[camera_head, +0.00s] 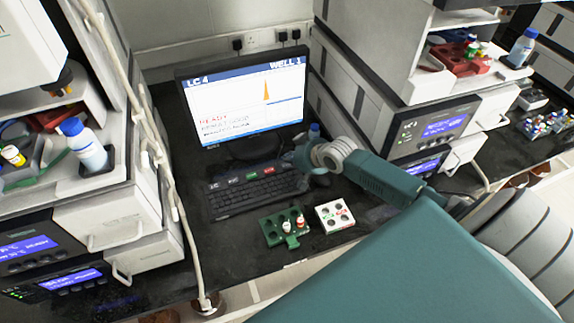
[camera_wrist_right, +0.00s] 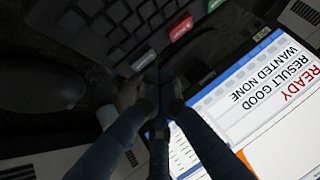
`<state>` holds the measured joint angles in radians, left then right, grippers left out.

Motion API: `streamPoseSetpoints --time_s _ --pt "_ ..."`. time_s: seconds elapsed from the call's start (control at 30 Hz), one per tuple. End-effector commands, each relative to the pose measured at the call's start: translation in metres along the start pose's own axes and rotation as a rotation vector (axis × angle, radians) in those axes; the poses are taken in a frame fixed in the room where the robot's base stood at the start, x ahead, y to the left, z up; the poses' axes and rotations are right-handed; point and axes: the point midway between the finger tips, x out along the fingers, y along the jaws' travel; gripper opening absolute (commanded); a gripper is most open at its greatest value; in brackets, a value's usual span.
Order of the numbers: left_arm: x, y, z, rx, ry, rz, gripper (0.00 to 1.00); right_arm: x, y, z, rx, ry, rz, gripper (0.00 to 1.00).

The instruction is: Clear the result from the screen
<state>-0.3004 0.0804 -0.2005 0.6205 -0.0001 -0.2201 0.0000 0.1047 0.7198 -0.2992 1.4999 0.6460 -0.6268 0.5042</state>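The screen (camera_head: 245,98) stands at the back of the bench, headed "LC 4" and "WELL 1", with an orange peak and text lines. In the right wrist view the screen (camera_wrist_right: 275,105) reads READY, RESULT GOOD, WANTED NONE. The black keyboard (camera_head: 255,194) lies before it. Along its back edge are labelled keys, including a green key (camera_wrist_right: 145,60) and a red key (camera_wrist_right: 181,28). My right gripper (camera_head: 300,158) hangs by the keyboard's right back end; its fingertips (camera_wrist_right: 154,92) are together and empty. Contact with a key cannot be told. My left gripper is out of view.
A green rack (camera_head: 272,238) with small vials and a white rack (camera_head: 345,219) sit in front of the keyboard. Instrument stacks flank both sides, with a blue-capped bottle (camera_head: 88,150) on the left one. A pale cable hangs at the left.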

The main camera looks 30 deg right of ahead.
Motion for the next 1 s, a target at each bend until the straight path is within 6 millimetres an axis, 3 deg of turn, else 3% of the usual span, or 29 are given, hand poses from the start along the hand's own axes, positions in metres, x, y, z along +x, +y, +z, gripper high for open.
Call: streamPoseSetpoints --time_s 1.0 --pt "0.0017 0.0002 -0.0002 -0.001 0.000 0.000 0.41 0.0061 0.0024 0.0059 0.000 0.000 0.000 0.00"
